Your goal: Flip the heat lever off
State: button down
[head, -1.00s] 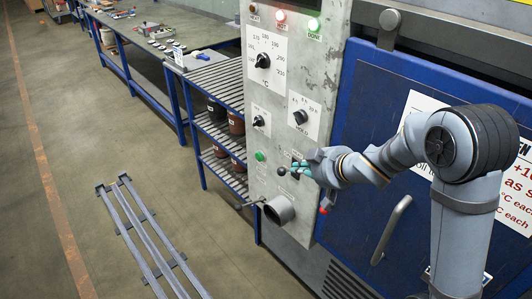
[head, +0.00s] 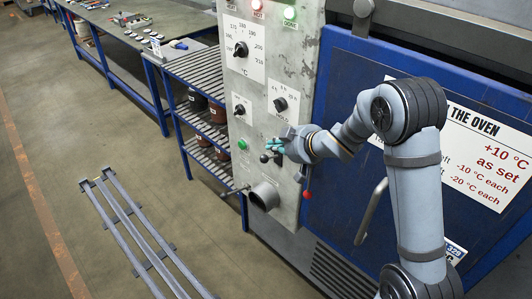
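The oven's grey control panel (head: 285,60) fills the middle of the head view. A small lever with a black ball knob (head: 264,158) sticks out low on it, below the dials. Any label by this lever is hidden or too small to read, so I cannot tell for sure that it is the heat lever. My gripper (head: 276,147), with teal fingertips, is right beside the black knob, at its upper right. The fingers cover part of the panel there. Whether they touch the lever or are closed is too small to tell.
A green button (head: 242,144) sits left of the lever, a round pipe stub (head: 264,196) below it. A red-knobbed lever (head: 306,195) is at lower right. The blue oven door (head: 345,110) is behind my arm. A slatted shelf (head: 205,75) stands left.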

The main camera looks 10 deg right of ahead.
aim_at(270, 158)
jog(key=w+a+f+p, duration=0.1)
jog(key=w+f+p, duration=0.1)
jog(key=w+f, duration=0.2)
jog(key=shift+w+a+f, duration=0.2)
jog(key=shift+a+f, duration=0.05)
jog(key=shift+f, duration=1.05)
